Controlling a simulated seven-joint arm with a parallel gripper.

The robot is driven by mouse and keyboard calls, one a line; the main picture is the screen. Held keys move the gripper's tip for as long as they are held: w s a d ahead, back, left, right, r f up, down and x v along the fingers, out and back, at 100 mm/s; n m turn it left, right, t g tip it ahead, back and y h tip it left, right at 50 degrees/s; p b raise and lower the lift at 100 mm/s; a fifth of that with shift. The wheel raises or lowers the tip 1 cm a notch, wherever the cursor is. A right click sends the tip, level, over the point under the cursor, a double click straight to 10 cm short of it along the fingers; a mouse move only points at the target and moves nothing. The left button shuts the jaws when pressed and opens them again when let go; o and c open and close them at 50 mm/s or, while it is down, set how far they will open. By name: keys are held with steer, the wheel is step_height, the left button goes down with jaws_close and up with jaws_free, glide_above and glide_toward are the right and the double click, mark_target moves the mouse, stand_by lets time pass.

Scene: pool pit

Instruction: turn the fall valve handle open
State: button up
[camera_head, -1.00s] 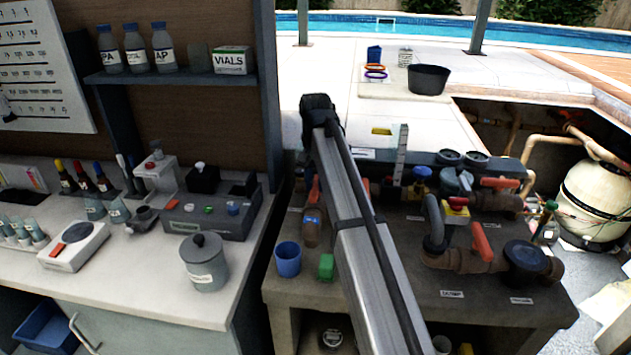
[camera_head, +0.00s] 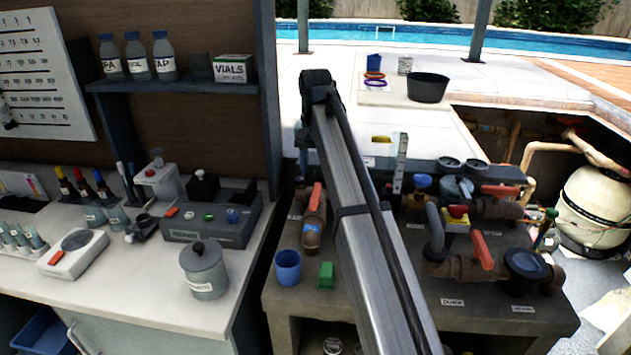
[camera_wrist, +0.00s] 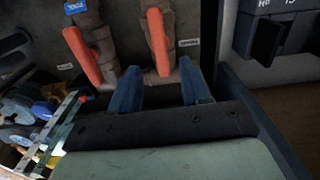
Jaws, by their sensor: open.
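In the wrist view my gripper (camera_wrist: 158,86) is open, with its two blue fingers apart. The tip of a red valve handle (camera_wrist: 158,40) on a brown pipe reaches to the gap between the fingertips; I cannot tell whether they touch. A second red handle (camera_wrist: 84,55) lies to the left, by a pipe with a blue tag (camera_wrist: 77,6). I cannot read which is the fall valve. In the head view one red handle (camera_head: 317,196) stands above a blue-tagged brown pipe (camera_head: 311,228), left of my arm. My arm hides the area beside it and my fingers.
More red handles (camera_head: 482,250) sit on pipework at the right of the bench (camera_head: 395,290). A blue cup (camera_head: 288,267) and green block (camera_head: 326,274) stand at its front left. A dark box (camera_wrist: 278,30) is close on the right in the wrist view.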

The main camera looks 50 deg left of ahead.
step_height(320, 180, up, 6)
steer(key=shift+r, duration=0.25)
stand_by(0.4)
